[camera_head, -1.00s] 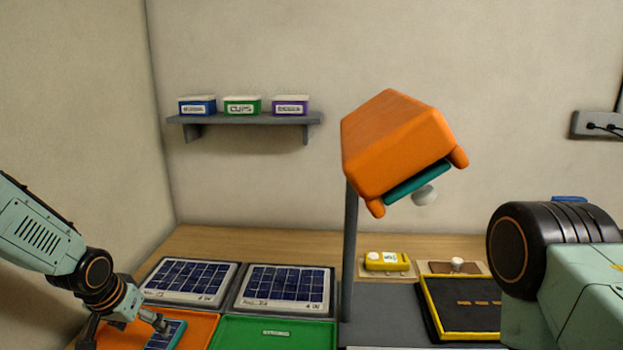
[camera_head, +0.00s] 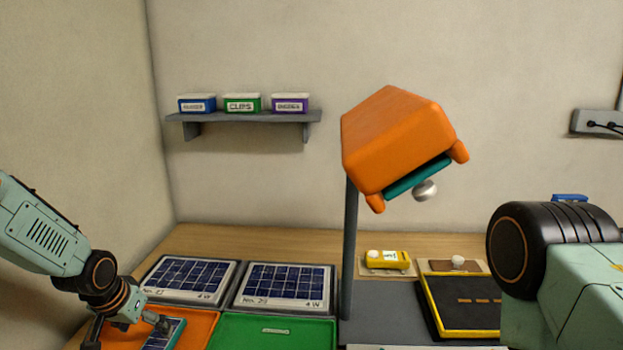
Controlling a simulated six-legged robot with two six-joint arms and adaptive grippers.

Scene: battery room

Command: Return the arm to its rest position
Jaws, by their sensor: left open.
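My left gripper (camera_head: 126,331) is at the lower left, low over the orange tray (camera_head: 198,326). Its fingers are spread apart and it is open. A small solar panel (camera_head: 166,334) with a teal edge lies in the orange tray beside the right finger. The picture's bottom edge cuts off part of the gripper and the panel. My right arm shows at the right edge, but its gripper is outside the picture.
Two larger solar panels (camera_head: 190,277) (camera_head: 285,285) lie behind the trays. A green tray (camera_head: 247,333) is right of the orange one. An orange lamp-like head (camera_head: 391,138) stands on a grey post (camera_head: 349,250). A yellow device (camera_head: 388,259) and a yellow-edged black tray (camera_head: 432,302) are further right.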

